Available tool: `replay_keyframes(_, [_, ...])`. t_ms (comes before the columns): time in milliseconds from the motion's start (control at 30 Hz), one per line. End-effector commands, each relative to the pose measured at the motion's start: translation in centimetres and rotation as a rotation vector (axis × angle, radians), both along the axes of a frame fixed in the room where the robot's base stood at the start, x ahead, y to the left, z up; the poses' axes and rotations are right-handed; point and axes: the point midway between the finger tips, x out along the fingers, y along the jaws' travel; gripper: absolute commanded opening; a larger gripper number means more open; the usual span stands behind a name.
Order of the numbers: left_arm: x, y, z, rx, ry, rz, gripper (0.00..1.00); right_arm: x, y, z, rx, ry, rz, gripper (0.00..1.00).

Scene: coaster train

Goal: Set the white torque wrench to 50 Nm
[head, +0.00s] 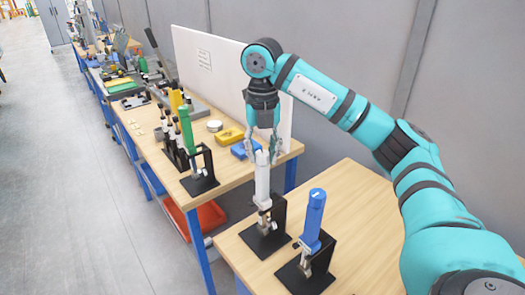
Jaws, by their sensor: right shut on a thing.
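The white torque wrench (262,187) stands upright in a black stand (265,238) on the near wooden table. My right gripper (262,150) comes down from above and is shut on the top end of the white wrench. The setting on the wrench is too small to read. My left gripper is not in the head view.
A blue torque wrench (313,222) stands in its own black stand right of the white one. A green wrench (187,130) stands on the neighbouring table (200,200), with yellow and blue boxes nearby. A white panel (215,75) rises behind. The near table's right part (360,210) is clear.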

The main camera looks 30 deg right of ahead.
Motion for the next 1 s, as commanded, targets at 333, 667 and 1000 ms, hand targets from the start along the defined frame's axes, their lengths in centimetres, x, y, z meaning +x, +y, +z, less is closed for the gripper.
replay_keyframes(333, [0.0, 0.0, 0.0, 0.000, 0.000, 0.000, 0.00, 0.0, 0.0, -0.1, 0.001, 0.002, 0.003, 0.54])
replay_keyframes(667, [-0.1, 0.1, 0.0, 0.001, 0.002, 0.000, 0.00, 0.0, 0.0, 0.4, 0.000, 0.000, 0.002, 0.54])
replay_keyframes(1000, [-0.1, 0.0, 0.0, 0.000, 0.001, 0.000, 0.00, 0.1, 0.0, 5.6, -0.001, -0.005, 0.001, 0.54])
